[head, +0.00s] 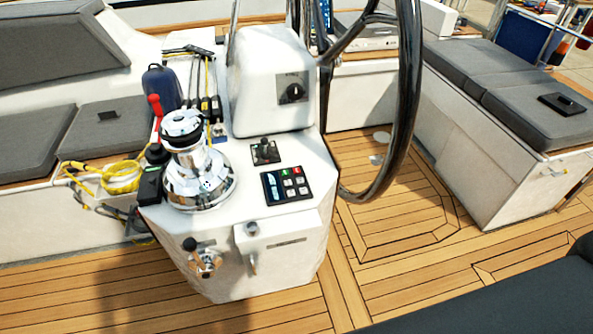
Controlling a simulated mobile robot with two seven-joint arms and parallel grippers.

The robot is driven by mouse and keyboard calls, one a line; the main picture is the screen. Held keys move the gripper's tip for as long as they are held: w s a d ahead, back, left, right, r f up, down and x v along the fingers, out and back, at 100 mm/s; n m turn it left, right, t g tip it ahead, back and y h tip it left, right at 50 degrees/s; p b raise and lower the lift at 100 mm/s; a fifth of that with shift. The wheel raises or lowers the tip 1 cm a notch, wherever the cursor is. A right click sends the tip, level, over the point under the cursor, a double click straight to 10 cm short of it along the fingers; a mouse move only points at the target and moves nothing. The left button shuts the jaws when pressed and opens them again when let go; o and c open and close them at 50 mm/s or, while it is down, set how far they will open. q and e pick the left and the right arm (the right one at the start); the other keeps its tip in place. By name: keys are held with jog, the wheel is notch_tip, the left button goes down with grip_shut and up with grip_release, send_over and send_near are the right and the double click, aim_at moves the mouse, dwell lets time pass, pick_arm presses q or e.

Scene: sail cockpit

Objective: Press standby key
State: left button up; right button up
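A black control panel (286,185) sits on the sloping white top of the helm console (245,222). It has a small lit display (272,187) on its left side. To the right of the display are a green key (285,172), a red key (297,170) and several pale keys. The lettering on the keys is too small to read, so I cannot tell which one is marked standby. Neither of my grippers is in the head view.
A small lever (264,151) stands just behind the panel. A chrome winch (198,170) rises to its left. The large black steering wheel (409,100) stands to the right. Yellow rope (122,177) lies left of the console. The teak floor (400,225) is open right of the console.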

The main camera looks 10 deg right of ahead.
grip_shut()
dwell(1.5)
